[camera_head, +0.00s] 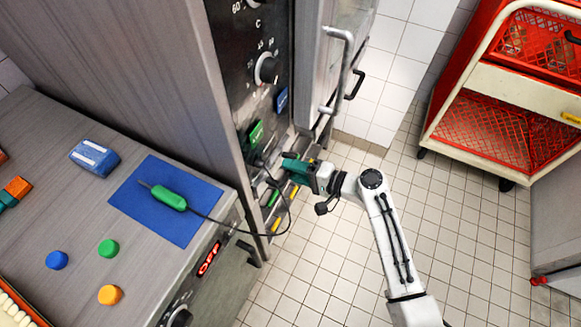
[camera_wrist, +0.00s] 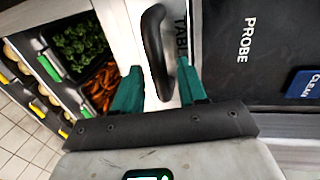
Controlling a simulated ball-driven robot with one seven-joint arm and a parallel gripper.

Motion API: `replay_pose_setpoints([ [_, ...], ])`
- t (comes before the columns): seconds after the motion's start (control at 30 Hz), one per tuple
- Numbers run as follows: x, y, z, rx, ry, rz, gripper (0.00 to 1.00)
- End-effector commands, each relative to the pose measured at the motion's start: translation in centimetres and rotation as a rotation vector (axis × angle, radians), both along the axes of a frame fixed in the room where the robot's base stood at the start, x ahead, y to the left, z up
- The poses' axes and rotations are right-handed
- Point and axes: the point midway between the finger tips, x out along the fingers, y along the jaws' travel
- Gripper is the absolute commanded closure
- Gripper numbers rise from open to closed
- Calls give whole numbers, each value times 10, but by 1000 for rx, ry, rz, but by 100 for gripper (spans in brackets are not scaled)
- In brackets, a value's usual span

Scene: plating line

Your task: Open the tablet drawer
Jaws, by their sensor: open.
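The tablet drawer's pale front (camera_wrist: 127,30) shows in the wrist view, with a partly covered label reading "TABL". A black curved handle (camera_wrist: 153,52) stands out from it. My gripper (camera_wrist: 159,70) has its two green fingers open, one on each side of the handle. The handle lies between the fingers, and I cannot tell whether either touches it. In the head view my gripper (camera_head: 290,167) is at the lower part of the cabinet, beside its control panel, and the drawer front is mostly hidden there. I cannot tell how far the drawer is out.
Bins with greens (camera_wrist: 80,42) and carrots (camera_wrist: 104,85) are left of the drawer in the wrist view. A green probe (camera_head: 168,197) lies on a blue mat (camera_head: 140,212), its black cable hanging near my gripper. A red trolley (camera_head: 500,130) stands right. Tiled floor is clear between.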

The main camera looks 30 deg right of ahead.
Motion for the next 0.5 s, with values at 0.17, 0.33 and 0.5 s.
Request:
replay_pose_setpoints([
  [0.17, 9, 7, -3, -1, 1, 0, 58],
  [0.33, 10, 8, -3, -1, 1, 0, 58],
  [0.5, 10, 8, -3, 0, 1, 1, 63],
])
